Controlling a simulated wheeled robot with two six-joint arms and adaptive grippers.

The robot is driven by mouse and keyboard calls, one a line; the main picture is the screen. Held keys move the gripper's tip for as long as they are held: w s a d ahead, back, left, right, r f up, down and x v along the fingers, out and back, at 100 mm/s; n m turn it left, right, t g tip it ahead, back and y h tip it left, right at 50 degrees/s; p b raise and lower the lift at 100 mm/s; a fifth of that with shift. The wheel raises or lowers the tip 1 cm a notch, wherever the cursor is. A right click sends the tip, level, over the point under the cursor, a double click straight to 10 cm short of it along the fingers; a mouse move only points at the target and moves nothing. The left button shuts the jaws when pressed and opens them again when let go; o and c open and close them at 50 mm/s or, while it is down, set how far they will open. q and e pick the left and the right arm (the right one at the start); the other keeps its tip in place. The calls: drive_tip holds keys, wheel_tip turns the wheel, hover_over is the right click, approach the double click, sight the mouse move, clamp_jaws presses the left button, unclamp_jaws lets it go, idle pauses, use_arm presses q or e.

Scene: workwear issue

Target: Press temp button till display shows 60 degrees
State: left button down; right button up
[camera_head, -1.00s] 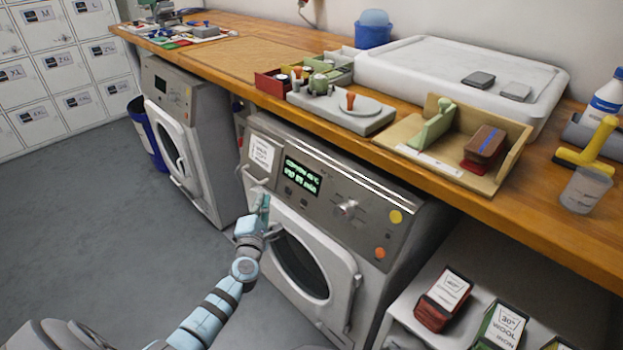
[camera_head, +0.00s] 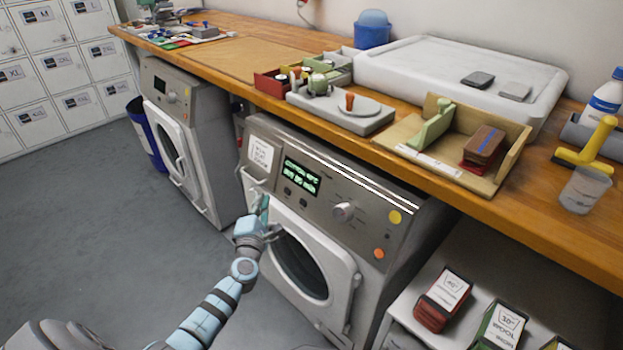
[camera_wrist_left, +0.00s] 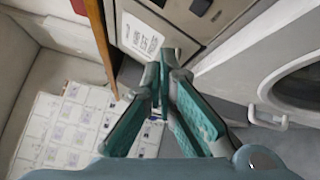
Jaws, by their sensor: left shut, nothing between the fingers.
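The near washing machine (camera_head: 325,195) has a grey control panel with a lit display (camera_head: 301,178) showing two lines of green text, too blurred to read surely. My left gripper (camera_head: 264,203) is shut and empty in front of the panel's lower left, below the display. In the left wrist view its closed fingers (camera_wrist_left: 167,62) point towards the panel near a white label (camera_wrist_left: 142,38); dark buttons (camera_wrist_left: 200,7) show at the top. I cannot tell whether it touches the machine.
A second washing machine (camera_head: 182,130) stands to the left, with a blue bin (camera_head: 146,135) beside it. A wooden counter (camera_head: 395,165) with trays and tools runs above the machines. A shelf with labelled packs (camera_head: 443,300) is at the lower right. The floor at left is clear.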

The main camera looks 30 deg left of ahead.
sight(287, 192)
use_arm(q)
drive_tip(key=s+a+r+m+h+p, duration=0.2)
drive_tip(key=s+p, duration=0.2)
use_arm(e)
drive_tip(key=s+a+r, duration=0.2)
drive_tip(key=a+r, duration=0.1)
use_arm(q)
drive_tip(key=w+d+f+b, duration=0.3)
drive_tip(key=w+b, duration=0.2)
drive_tip(key=w, duration=0.3)
drive_tip(key=shift+w+f, duration=0.15)
drive_tip(key=shift+w, duration=0.2)
use_arm(e)
drive_tip(key=shift+w+d+f, duration=0.15)
drive_tip(key=shift+d+f, duration=0.3)
drive_tip(key=shift+f, duration=0.25)
drive_tip(key=shift+w+d+f, duration=0.2)
drive_tip(key=shift+d+f, duration=0.2)
drive_tip(key=shift+f, duration=0.3)
drive_tip(key=shift+w+d+f, duration=0.15)
drive_tip(key=shift+d+f, duration=0.3)
drive_tip(key=shift+f, duration=0.25)
use_arm(q)
drive_tip(key=shift+w, duration=0.1)
use_arm(e)
drive_tip(key=shift+f, duration=0.1)
